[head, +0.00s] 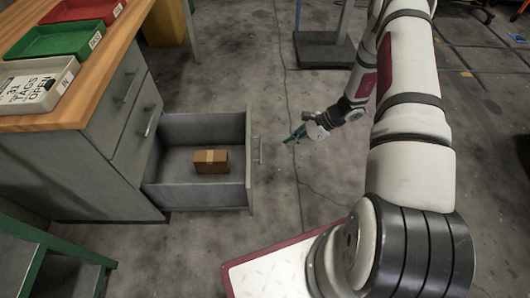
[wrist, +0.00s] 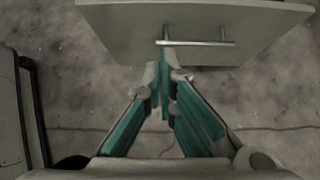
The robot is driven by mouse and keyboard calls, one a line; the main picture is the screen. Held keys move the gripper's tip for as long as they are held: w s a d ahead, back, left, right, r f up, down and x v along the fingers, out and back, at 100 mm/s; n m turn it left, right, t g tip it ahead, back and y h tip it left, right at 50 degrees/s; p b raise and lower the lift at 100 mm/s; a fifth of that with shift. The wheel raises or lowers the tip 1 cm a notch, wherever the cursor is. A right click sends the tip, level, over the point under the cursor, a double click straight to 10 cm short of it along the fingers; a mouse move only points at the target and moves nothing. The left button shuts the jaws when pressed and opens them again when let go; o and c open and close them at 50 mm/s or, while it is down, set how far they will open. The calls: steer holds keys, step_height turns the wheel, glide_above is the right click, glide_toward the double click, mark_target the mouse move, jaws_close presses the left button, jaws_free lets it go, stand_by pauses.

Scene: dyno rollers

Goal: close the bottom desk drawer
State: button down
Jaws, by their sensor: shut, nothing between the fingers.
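The bottom desk drawer (head: 200,195) is pulled out of the grey desk cabinet (head: 105,165) to the right, with a small brown cardboard box (head: 210,161) inside it. Its front carries a bar handle (head: 257,150). My gripper (head: 290,139) is to the right of the drawer front, a short way from the handle, with its teal fingers pointing toward it. In the wrist view, the drawer front (wrist: 120,25) and its handle (wrist: 197,43) are ahead. My gripper's fingertips (wrist: 166,75) are together and empty, and overlap the left end of the handle in the picture; contact cannot be told.
Two upper drawers (head: 136,125) of the cabinet are shut. The wooden desktop (head: 110,62) holds a green tray (head: 55,42), a red tray (head: 85,10) and a white tray (head: 38,85). Green-edged steps (head: 45,262) stand at lower left.

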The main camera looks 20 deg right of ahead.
steer(key=b, duration=0.3)
glide_toward(261, 162)
steer(key=w+a+f, duration=0.1)
steer(key=a+f, duration=0.1)
steer(key=a, duration=0.1)
steer(key=shift+w+a+r+b, duration=0.15)
steer(key=shift+w+a, duration=0.1)
steer(key=shift+a, duration=0.35)
steer(key=shift+w+a+r+b, duration=0.1)
steer(key=shift+w+a+b, duration=0.1)
steer(key=shift+a, duration=0.45)
steer(key=shift+w+a+r+b, duration=0.15)
steer(key=shift+w+a, duration=0.1)
steer(key=shift+a, duration=0.35)
steer(key=shift+f, duration=0.1)
